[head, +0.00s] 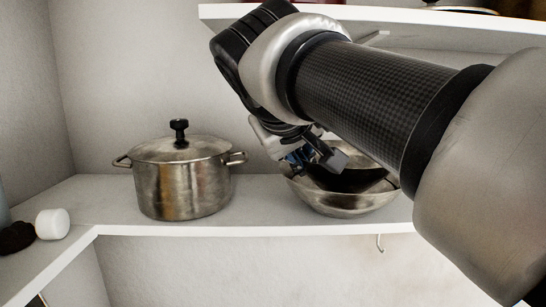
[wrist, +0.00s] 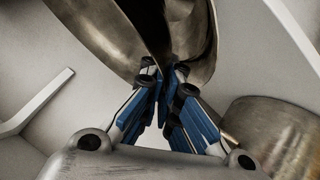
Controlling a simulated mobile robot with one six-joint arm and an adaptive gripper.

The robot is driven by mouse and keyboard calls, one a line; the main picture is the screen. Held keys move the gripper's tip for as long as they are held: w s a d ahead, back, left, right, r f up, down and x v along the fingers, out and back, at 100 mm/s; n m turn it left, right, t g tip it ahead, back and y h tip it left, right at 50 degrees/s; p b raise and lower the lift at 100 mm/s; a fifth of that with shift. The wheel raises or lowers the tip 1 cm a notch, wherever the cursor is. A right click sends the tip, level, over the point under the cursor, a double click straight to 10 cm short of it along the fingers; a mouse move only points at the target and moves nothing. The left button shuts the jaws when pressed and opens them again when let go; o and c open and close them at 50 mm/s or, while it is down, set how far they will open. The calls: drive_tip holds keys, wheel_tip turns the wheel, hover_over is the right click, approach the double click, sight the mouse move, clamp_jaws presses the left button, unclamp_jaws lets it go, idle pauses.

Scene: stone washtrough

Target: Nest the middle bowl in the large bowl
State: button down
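The large bowl (head: 345,204) is a shiny metal bowl standing upright on the white shelf, right of the pot. The middle bowl (head: 356,158), also metal, shows above and within the large bowl's rim and looks tilted. My gripper (head: 322,164) is at the left side of the bowls, its fingers pointing down. In the wrist view my gripper's blue-padded fingers (wrist: 166,72) come together at a thin bowl rim, which looks to be the middle bowl's. Curved metal walls fill the top of that view. My arm and deep shadow hide part of the bowls and where they touch.
A lidded metal pot (head: 183,185) stands on the shelf (head: 262,205) to the left and also shows in the wrist view (wrist: 280,138). An upper shelf (head: 440,22) runs above my arm. A white roll-like object (head: 52,224) lies far left. Bare shelf separates pot and bowls.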

drive_tip(key=shift+f, duration=0.35)
idle(0.4)
drive_tip(key=shift+f+b, duration=0.65)
drive_tip(key=shift+b, duration=0.15)
drive_tip(key=c, duration=1.7)
unclamp_jaws()
drive_tip(key=shift+o, duration=0.5)
drive_tip(key=o, duration=0.3)
